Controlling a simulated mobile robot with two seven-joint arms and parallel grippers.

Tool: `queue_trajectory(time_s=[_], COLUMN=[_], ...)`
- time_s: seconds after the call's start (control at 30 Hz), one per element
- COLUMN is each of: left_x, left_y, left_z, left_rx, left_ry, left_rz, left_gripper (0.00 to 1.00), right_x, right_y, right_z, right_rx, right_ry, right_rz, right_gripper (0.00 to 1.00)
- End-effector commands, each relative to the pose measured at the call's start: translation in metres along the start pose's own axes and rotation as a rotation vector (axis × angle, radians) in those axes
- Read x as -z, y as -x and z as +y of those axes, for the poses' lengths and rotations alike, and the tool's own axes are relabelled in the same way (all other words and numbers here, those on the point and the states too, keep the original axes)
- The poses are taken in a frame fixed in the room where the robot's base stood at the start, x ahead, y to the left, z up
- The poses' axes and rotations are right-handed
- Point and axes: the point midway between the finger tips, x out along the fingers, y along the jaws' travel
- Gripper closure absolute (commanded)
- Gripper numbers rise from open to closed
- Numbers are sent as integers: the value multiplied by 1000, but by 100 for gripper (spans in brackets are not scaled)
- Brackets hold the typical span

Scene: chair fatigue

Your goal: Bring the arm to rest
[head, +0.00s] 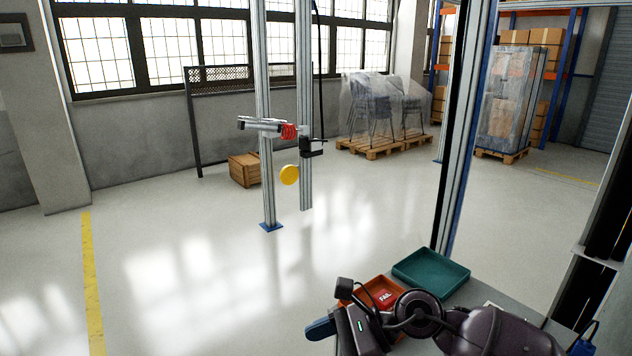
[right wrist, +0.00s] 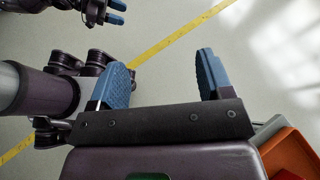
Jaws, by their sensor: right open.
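My right arm comes in from the lower right in the head view and bends over the table's near left part. Its gripper (head: 322,328) shows one blue finger there, pointing left beside the orange tray. In the right wrist view my right gripper (right wrist: 160,82) is open, with two blue fingers wide apart and bare floor between them. My left gripper (right wrist: 113,12) shows at the top left of the right wrist view, partly cut off. Its blue fingertips are small, and I cannot tell if they hold anything. It is not in the head view.
An orange tray (head: 361,298) with a red FAIL label (head: 385,296) and a green tray (head: 431,270) lie on the grey table (head: 498,297). A metal post (head: 463,130) rises behind them. The left floor is clear.

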Motion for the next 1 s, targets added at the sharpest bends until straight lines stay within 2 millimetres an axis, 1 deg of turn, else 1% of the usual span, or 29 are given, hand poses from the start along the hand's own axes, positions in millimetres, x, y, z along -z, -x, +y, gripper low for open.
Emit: queue_trajectory(time_s=[0.03,0.1,0.17,0.23,0.33,0.4,0.47,0.57,0.6,0.67,0.7,0.77,0.8,0.87,0.9,0.97,1.0], left_x=[-1,-2,-3,-4,-5,-5,-5,-5,-5,-5,-5,-5,-5,-4,-4,-4,-3], left_y=[0,0,0,0,0,0,0,0,0,0,0,0,0,0,0,0,0], left_z=[0,0,0,0,0,0,0,0,0,0,0,0,0,0,0,0,0], left_rx=[0,0,0,0,0,0,0,0,0,0,0,0,0,0,0,0,0], left_ry=[0,0,0,0,0,0,0,0,0,0,0,0,0,0,0,0,0], left_rz=[-3,-4,-6,-8,-10,-11,-11,-10,-10,-10,-10,-10,-9,-9,-8,-7,-7], left_gripper=[57,57,57,57,57,57,57,57,57,57,57,57,57,57,57,57,57], right_x=[-13,-30,-43,-54,-60,-58,-52,-33,-23,-4,9,31,47,70,86,110,125], right_y=[-4,-3,2,12,33,50,66,93,104,118,128,140,148,157,162,169,171], right_z=[5,7,6,3,-3,-7,-10,-12,-12,-8,-5,3,10,23,33,52,66], right_rx=[38,98,148,208,292,352,404,491,526,582,621,679,721,783,826,896,944], right_ry=[-85,-208,-322,-460,-666,-817,-949,-1173,-1263,-1400,-1491,-1628,-1717,-1853,-1942,-2076,-2164], right_rz=[-119,-278,-411,-563,-774,-917,-1037,-1232,-1307,-1420,-1491,-1600,-1669,-1772,-1838,-1936,-1999], right_gripper=[27,27,27,27,27,27,27,27,27,27,27,27,27,27,27,27,27])
